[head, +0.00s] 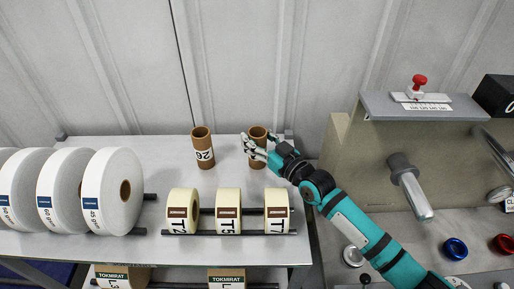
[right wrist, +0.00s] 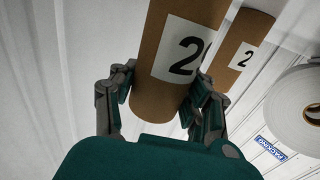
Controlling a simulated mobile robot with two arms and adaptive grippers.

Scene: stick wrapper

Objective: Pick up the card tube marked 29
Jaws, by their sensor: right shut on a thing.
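A brown card tube (head: 258,131) is upright at the back of the grey table, between the fingers of my right gripper (head: 255,148). In the right wrist view my gripper (right wrist: 160,95) is shut on this tube (right wrist: 150,92), one finger on each side. Its white label shows a 2; the digit after it is mostly hidden, so I cannot read the full number. I cannot tell whether its base touches the table. A second card tube (head: 202,139) stands to the left, its label starting with 2; it also shows behind in the right wrist view (right wrist: 248,28). My left gripper is not in view.
Large white rolls (head: 110,205) stand at the table's left. Several cream rolls (head: 183,212) sit on rods along its front. A grey machine (head: 385,150) with a red knob (head: 419,82) stands to the right.

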